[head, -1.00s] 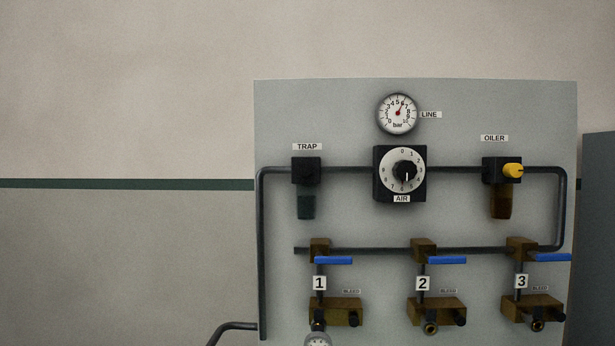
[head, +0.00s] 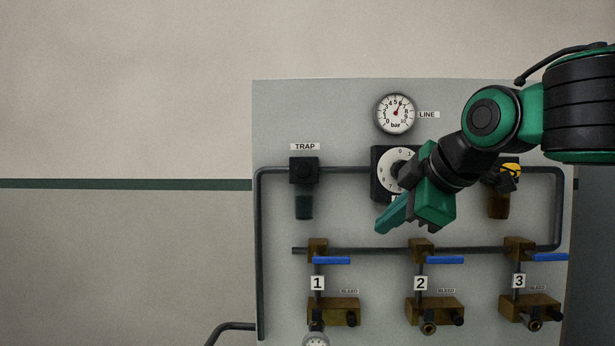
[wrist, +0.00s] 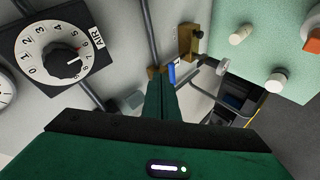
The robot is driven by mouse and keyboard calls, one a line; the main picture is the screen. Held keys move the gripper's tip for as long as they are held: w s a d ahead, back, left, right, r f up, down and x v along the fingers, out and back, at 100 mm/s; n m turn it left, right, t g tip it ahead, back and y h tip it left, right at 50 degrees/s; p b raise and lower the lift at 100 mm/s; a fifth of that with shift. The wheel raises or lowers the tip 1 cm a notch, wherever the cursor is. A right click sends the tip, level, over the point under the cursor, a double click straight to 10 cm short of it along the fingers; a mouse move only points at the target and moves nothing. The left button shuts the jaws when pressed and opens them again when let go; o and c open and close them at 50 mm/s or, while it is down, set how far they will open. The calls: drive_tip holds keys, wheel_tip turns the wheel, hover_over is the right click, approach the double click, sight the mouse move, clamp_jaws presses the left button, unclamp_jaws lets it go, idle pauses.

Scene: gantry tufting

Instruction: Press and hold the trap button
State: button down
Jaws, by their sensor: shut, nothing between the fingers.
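The trap unit (head: 304,170) is a black block with a dark round button on its front, under the TRAP label (head: 304,147) at the panel's upper left. A dark green bowl (head: 304,207) hangs below it. My gripper (head: 380,228) is in front of the panel, right of the trap unit and lower, pointing down and left. Its green fingers are together and empty. They also show in the wrist view (wrist: 160,80). The gripper is apart from the trap button. The trap button is not clear in the wrist view.
The AIR dial (head: 391,170) is partly behind my gripper; it shows whole in the wrist view (wrist: 60,58). The LINE gauge (head: 396,114) is above. The yellow oiler knob (head: 509,171) is partly covered by my arm. Blue valve handles (head: 332,260) stick out below. The wall left is clear.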

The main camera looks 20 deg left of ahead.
sight(307, 167)
drive_tip(key=s+a+r+n+y, duration=0.2)
drive_tip(key=s+a+r+n, duration=0.1)
drive_tip(key=a, duration=0.3)
drive_tip(key=s+a+r+n+y, duration=0.1)
drive_tip(key=s+a+r+n, duration=0.1)
drive_tip(key=a+r, duration=0.4)
drive_tip(key=shift+s+a+n+g+y, duration=0.4)
drive_tip(key=shift+s+a, duration=0.35)
drive_tip(key=shift+a, duration=0.05)
drive_tip(key=shift+w, duration=0.1)
drive_tip(key=shift+w+a, duration=0.35)
drive_tip(key=shift+w, duration=1.05)
drive_tip(key=shift+w+a, duration=0.3)
drive_tip(key=shift+w, duration=1.1)
drive_tip(key=shift+w+a, duration=0.35)
drive_tip(key=shift+w, duration=1.05)
drive_tip(key=shift+w, duration=0.1)
drive_tip(key=shift+w+a, duration=0.1)
drive_tip(key=shift+w, duration=0.15)
drive_tip(key=shift+w+a+r, duration=0.1)
drive_tip(key=shift+w, duration=0.4)
drive_tip(key=shift+s, duration=0.15)
drive_tip(key=shift+s+d, duration=0.2)
drive_tip(key=shift+s, duration=0.6)
